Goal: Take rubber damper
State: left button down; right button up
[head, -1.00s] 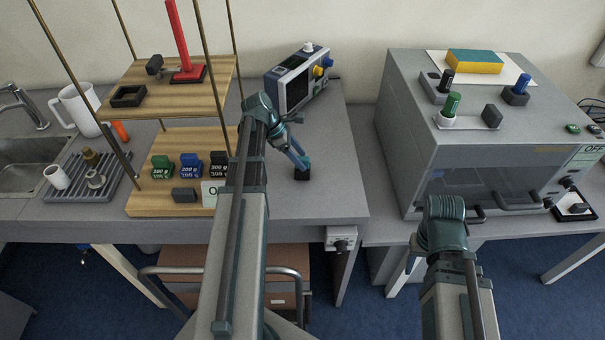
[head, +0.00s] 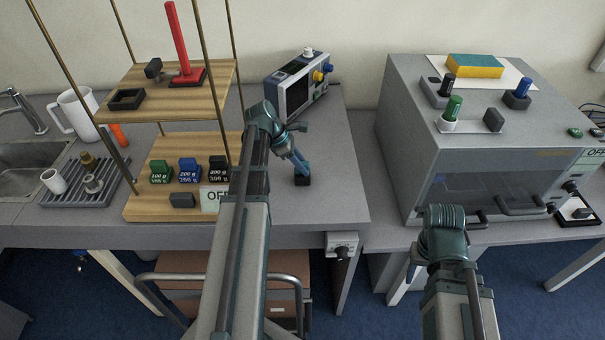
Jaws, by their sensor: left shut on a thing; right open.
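My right gripper (head: 444,222) is in front of the grey cabinet, away from the block. Its fingers are mostly hidden by its own wrist; it is open and holds nothing visible.
A wooden rack (head: 150,205) with several weights stands left of my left arm. An instrument with a screen (head: 298,92) stands behind the block. The grey cabinet (head: 400,140) is to the right, with pens and dark blocks on top. Bench right of the block is clear.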

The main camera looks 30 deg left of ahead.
pick_arm(q)
jog(key=shift+r, duration=0.1)
notch_tip(320, 180, up, 10)
jog(key=p, duration=1)
